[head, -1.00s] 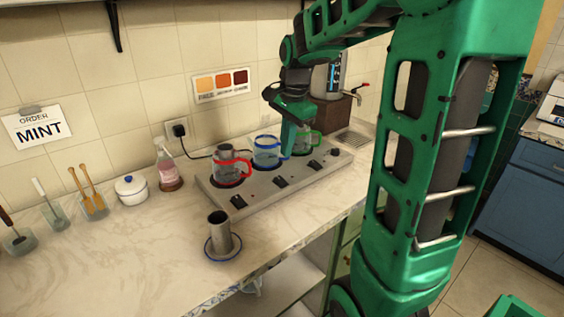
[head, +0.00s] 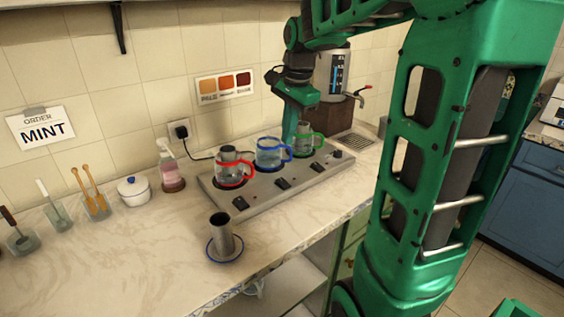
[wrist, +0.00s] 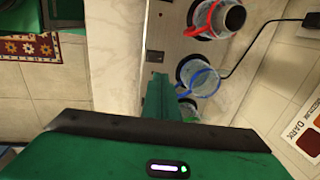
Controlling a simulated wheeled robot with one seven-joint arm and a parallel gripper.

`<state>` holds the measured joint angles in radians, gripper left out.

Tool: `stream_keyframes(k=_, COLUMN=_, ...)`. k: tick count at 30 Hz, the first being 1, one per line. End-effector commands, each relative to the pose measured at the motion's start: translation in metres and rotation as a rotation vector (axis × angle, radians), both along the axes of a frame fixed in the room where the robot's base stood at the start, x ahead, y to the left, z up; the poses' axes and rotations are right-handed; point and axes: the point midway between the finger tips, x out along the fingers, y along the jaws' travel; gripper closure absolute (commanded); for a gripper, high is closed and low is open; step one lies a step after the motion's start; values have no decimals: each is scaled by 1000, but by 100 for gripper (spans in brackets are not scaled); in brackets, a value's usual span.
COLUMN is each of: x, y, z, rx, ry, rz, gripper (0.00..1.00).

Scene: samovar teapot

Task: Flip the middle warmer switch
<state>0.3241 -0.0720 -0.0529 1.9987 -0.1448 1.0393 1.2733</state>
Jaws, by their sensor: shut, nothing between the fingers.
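The grey warmer plate (head: 262,192) lies on the counter with black switches along its front edge. The middle warmer switch (head: 283,184) sits in front of the blue-handled glass pot (head: 270,153); the wrist view shows it (wrist: 155,57) just beyond my fingertips. I cannot tell which way it is tipped. My gripper (head: 289,142) is shut and empty, pointing down by the blue and green pots in the head view. Its fingers (wrist: 158,78) show over the plate's switch side in the wrist view. I cannot tell whether they touch anything.
A red-handled pot (head: 230,174) and a green-handled pot (head: 303,143) stand on either side of the blue one. The samovar (head: 334,75) is behind right. A metal cup (head: 221,226) stands on a saucer at the front. The counter (head: 130,245) is clear at front left.

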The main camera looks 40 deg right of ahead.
Motion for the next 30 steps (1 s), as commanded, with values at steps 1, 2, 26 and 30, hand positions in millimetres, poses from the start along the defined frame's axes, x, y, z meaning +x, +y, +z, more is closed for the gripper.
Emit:
stream_keyframes(k=1, x=0, y=0, z=0, rx=0, ry=0, rz=0, gripper=100)
stream_keyframes(k=2, x=0, y=0, z=0, rx=0, ry=0, rz=1, gripper=100)
stream_keyframes(k=26, x=16, y=1, z=-95, rx=2, ry=4, rz=1, gripper=100)
stream_keyframes(k=30, x=20, y=2, z=-116, rx=1, ry=3, rz=1, gripper=100)
